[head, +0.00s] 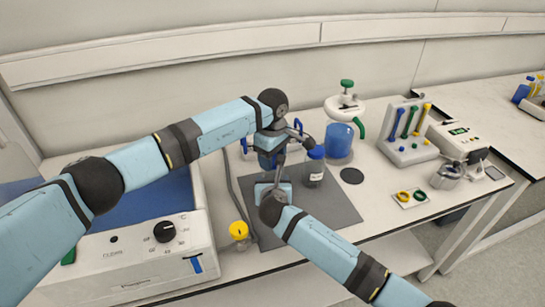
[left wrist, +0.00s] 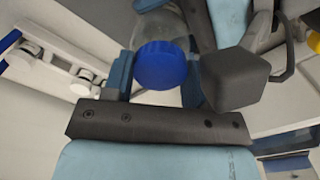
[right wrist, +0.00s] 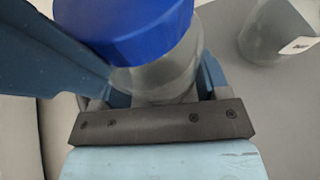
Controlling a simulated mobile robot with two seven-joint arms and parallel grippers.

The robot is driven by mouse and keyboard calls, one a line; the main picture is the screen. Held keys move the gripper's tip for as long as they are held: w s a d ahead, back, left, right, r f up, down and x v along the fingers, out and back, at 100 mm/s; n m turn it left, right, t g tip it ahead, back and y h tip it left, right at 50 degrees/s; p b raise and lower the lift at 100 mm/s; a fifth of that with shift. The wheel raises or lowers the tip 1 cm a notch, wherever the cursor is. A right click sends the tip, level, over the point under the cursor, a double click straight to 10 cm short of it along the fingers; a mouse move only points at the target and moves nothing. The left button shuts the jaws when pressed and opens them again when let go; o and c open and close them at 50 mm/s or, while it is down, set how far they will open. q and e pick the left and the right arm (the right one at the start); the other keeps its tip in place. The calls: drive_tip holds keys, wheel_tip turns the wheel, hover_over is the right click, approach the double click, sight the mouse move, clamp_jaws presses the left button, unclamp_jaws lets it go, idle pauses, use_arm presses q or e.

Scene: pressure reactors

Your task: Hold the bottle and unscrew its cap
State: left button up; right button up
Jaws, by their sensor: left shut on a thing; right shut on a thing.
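The bottle (right wrist: 160,85) is clear with a blue cap (right wrist: 130,28), seen close up in the right wrist view. My right gripper (head: 279,180) is shut on its body, just below the cap. In the left wrist view the blue cap (left wrist: 161,64) sits between the fingers of my left gripper (left wrist: 158,78), which is shut on it. In the head view my left gripper (head: 270,159) is directly above the right one, and the two largely hide the bottle. The cap is on the bottle; whether it has loosened cannot be told.
A blue vessel (head: 338,141) and a rack (head: 407,148) of coloured-handled tools stand behind. A white device with a knob (head: 130,252) is at left. The mat's right part is clear.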

use_arm(q)
drive_tip(key=o, duration=1)
wheel_tip(320, 180, up, 4)
drive_tip(key=shift+r, duration=0.25)
drive_tip(key=shift+c, duration=0.4)
wheel_tip(320, 180, up, 3)
drive_tip(key=m, duration=0.6)
drive_tip(key=shift+r, duration=0.15)
drive_tip(key=shift+m, duration=0.3)
drive_tip(key=shift+f, duration=3.9)
